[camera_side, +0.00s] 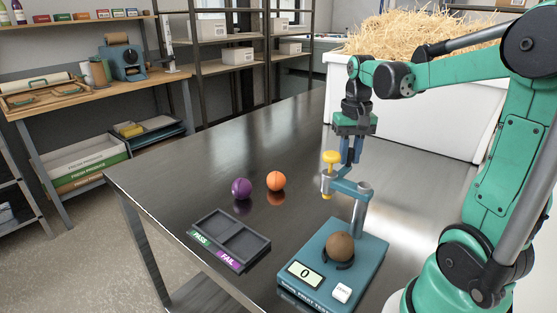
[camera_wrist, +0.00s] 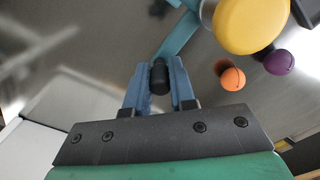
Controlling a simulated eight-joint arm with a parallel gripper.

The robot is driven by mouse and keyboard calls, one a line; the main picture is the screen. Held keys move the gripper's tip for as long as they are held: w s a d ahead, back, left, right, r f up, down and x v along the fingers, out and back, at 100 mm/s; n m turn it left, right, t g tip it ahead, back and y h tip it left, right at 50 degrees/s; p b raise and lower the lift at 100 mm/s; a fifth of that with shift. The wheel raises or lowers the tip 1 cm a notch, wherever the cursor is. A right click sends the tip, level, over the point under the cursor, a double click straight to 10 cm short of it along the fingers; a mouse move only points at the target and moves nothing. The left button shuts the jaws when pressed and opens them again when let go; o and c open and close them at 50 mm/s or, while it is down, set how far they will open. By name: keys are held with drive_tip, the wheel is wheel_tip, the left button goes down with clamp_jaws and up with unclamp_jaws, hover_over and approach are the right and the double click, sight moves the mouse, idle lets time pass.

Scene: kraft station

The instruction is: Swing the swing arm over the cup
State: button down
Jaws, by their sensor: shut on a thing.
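The teal swing arm (camera_side: 347,186) reaches out from the top of a grey post (camera_side: 359,212) on the tester. A yellow plunger (camera_side: 331,158) stands upright at its free end, and its yellow top fills the upper right of the wrist view (camera_wrist: 250,22). The black cup (camera_side: 338,264) on the tester holds a round brown fruit (camera_side: 340,246). The plunger is off to the left and back of the cup, not above it. My gripper (camera_side: 350,158) points down at the arm. In the wrist view its blue fingers (camera_wrist: 160,80) are shut on a black handle (camera_wrist: 160,76).
The tester base (camera_side: 315,247) has a display showing 0 and a white button (camera_side: 341,293). A dark PASS/FAIL tray (camera_side: 230,236) lies to its left. A purple ball (camera_side: 241,188) and an orange ball (camera_side: 276,181) sit behind the tray. A white straw-filled bin (camera_side: 425,115) stands behind.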

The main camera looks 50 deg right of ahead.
idle(0.3)
drive_tip(key=a+n, duration=1.2)
drive_tip(key=n, duration=0.6)
drive_tip(key=shift+a, duration=0.25)
idle(0.6)
drive_tip(key=c, duration=0.7)
unclamp_jaws()
drive_tip(key=shift+r, duration=0.1)
